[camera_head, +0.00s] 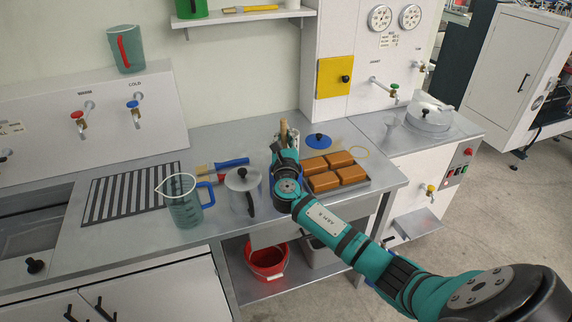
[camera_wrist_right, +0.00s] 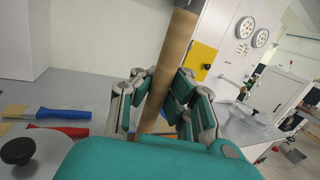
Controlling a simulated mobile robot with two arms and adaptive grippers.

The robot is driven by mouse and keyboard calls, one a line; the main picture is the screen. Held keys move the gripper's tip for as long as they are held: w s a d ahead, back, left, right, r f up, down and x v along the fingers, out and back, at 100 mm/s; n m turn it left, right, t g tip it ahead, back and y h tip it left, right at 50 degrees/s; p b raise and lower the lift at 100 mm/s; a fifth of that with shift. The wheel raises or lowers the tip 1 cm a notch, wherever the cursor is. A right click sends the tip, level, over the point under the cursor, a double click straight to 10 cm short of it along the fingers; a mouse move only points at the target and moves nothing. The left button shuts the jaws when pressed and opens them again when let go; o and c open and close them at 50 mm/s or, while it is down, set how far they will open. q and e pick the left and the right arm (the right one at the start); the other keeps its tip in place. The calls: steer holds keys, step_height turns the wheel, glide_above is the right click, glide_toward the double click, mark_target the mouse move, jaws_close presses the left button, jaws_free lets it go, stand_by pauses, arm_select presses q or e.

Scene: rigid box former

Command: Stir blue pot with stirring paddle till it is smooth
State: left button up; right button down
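The stirring paddle shows as a light wooden shaft (camera_wrist_right: 172,65) in the right wrist view, standing close to upright between my fingers. Its top (camera_head: 283,131) shows above the gripper in the head view. My right gripper (camera_wrist_right: 163,98) is shut around the shaft; in the head view it (camera_head: 286,155) is over the counter, left of the brown blocks. Only a sliver of blue (camera_head: 272,184) shows beside my wrist, seemingly the blue pot; the rest, its contents and the paddle's lower end are hidden. A blue lid (camera_head: 318,141) lies behind. My left gripper is not in view.
A lidded pot (camera_head: 243,190), a measuring jug (camera_head: 183,203) and brushes (camera_head: 222,164) stand or lie left of my gripper. A tray of brown blocks (camera_head: 338,172) is close on the right. A red bucket (camera_head: 267,262) sits on the lower shelf.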

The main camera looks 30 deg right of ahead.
steer(key=shift+r+p, duration=3.9)
steer(key=shift+r, duration=0.35)
steer(key=shift+r+p, duration=1.25)
steer(key=shift+r, duration=0.75)
